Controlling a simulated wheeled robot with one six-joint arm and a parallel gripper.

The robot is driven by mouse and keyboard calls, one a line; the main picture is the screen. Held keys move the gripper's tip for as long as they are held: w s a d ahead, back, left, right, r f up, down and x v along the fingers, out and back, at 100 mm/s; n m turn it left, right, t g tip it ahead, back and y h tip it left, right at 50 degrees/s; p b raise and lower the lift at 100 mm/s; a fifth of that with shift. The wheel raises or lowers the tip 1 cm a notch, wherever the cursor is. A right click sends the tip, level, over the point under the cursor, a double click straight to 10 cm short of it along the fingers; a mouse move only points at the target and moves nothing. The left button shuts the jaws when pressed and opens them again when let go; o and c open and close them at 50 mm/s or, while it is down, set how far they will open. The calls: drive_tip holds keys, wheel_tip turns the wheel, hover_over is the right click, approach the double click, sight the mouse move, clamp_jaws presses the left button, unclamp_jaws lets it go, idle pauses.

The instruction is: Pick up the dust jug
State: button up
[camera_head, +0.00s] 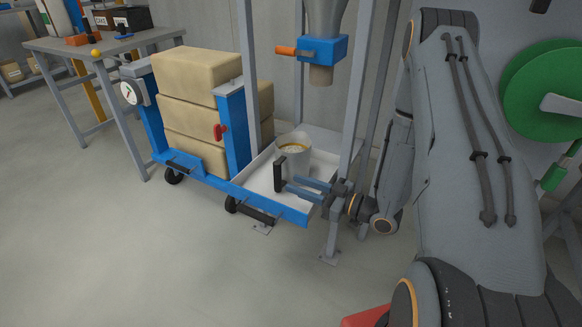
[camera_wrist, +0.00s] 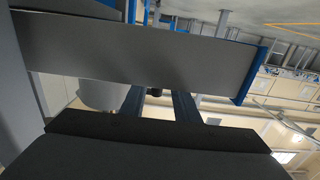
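The dust jug (camera_head: 294,155) is a light grey cylinder with pale contents inside and a black upright handle (camera_head: 279,175) on its near side. It stands upright in the shallow white tray (camera_head: 258,176) below the silo spout. My gripper (camera_head: 288,184) reaches in from the right with two blue fingers, apart, their tips close to the handle. In the wrist view the grey jug (camera_wrist: 100,95) is partly hidden beside one finger. A small dark part, likely the handle, shows between the spread fingers (camera_wrist: 156,98). I cannot tell whether the fingers touch it.
Grey frame posts (camera_head: 357,95) stand close to my arm and the tray. The spout with a blue collar (camera_head: 322,48) and orange lever hangs above the jug. The floor in front is clear.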

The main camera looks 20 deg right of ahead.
sight(278, 177)
drive_tip(key=shift+b+x, duration=0.95)
drive_tip(key=shift+x, duration=2.9)
drive_tip(key=shift+r, duration=0.1)
drive_tip(key=shift+c, duration=0.4)
drive_tip(key=shift+s, duration=0.1)
clamp_jaws()
